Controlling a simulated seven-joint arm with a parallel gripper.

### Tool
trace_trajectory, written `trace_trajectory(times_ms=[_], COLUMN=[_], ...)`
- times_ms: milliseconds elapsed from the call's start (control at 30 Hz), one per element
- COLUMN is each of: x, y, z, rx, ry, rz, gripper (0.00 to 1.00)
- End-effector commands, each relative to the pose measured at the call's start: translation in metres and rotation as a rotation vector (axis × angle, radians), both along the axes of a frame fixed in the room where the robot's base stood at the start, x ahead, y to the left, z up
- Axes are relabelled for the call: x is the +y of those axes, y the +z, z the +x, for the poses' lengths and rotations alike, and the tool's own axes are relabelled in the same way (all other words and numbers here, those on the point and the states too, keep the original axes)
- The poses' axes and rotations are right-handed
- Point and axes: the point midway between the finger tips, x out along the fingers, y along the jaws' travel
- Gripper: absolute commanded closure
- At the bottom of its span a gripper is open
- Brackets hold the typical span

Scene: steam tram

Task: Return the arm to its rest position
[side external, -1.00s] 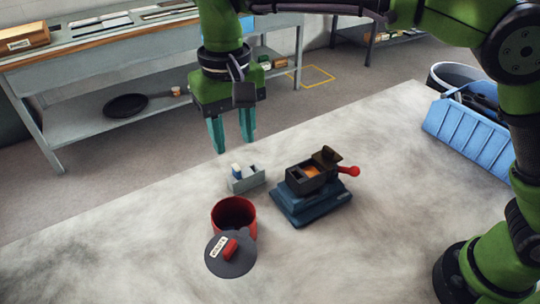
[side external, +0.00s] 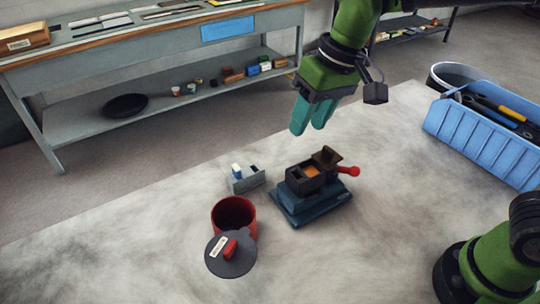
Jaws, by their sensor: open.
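My gripper (side external: 309,131) hangs above the far edge of the table, over and a little behind the dark model with the blue base. Its two teal fingers point down and are apart, with nothing between them. My green arm comes in from the top of the view. The dark model (side external: 312,190) stands on the table with its brown lid tilted up, an orange patch inside and a red knob at its right side. My gripper touches nothing on the table.
A small grey holder (side external: 247,184) with a white and blue piece stands left of the model. An open red pot (side external: 233,212) has a dark lid (side external: 231,256) leaning at its front. A blue crate (side external: 480,143) with tools is at right. A workbench (side external: 150,70) stands behind.

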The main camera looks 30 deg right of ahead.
Motion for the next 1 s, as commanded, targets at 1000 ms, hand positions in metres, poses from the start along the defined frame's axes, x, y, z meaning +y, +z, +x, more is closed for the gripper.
trace_trajectory(times_ms=[1000], x=[-0.152], y=[-0.005], z=[-0.106], rx=[-0.358], ry=[-0.397], rz=[0.150], gripper=[0.58])
